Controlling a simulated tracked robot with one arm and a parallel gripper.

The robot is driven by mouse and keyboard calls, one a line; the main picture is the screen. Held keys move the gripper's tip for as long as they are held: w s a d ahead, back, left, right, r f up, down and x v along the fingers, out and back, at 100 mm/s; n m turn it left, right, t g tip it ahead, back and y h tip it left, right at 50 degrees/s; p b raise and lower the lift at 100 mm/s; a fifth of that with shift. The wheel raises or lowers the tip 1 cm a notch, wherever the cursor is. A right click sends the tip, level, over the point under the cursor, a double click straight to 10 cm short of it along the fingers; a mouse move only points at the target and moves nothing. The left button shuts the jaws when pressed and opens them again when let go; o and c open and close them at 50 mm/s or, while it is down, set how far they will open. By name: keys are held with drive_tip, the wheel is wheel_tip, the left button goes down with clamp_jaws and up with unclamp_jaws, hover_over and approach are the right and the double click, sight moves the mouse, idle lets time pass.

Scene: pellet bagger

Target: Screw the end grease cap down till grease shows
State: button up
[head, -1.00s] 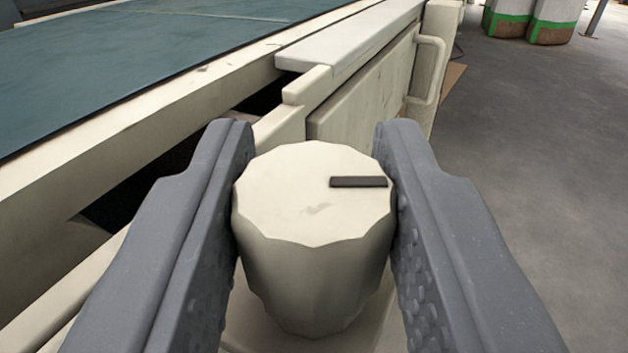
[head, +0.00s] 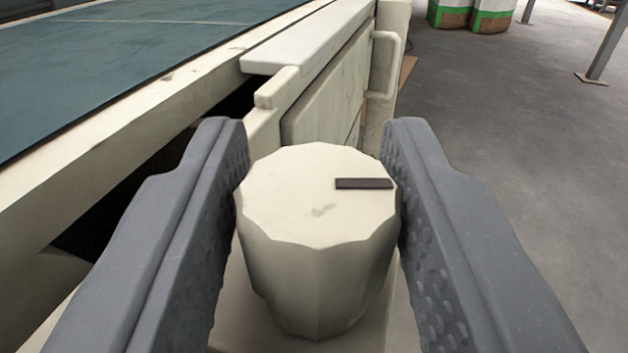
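The grease cap (head: 316,210) is a cream, many-sided knob that narrows towards its foot. It stands upright in the middle of the view, with a dark bar mark (head: 364,183) at the right of its top. My gripper (head: 314,135) straddles it, one grey ribbed finger on each side. The fingers are spread slightly wider than the cap and look just clear of it, though the lower sides are hard to see. Under the cap is a cream mount (head: 245,325). I see no grease around the cap's foot.
A conveyor with a blue-green belt (head: 110,65) and cream side rail (head: 110,140) runs along the left. A cream panel with a handle (head: 384,65) stands behind the cap. Open grey floor (head: 500,120) lies right, with green-and-white bags (head: 470,14) and a post (head: 606,45) far off.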

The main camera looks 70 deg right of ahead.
drive_tip(key=shift+o, duration=1.1)
drive_tip(key=p+v, duration=0.3)
drive_tip(key=v, duration=1)
drive_tip(key=shift+a, duration=0.4)
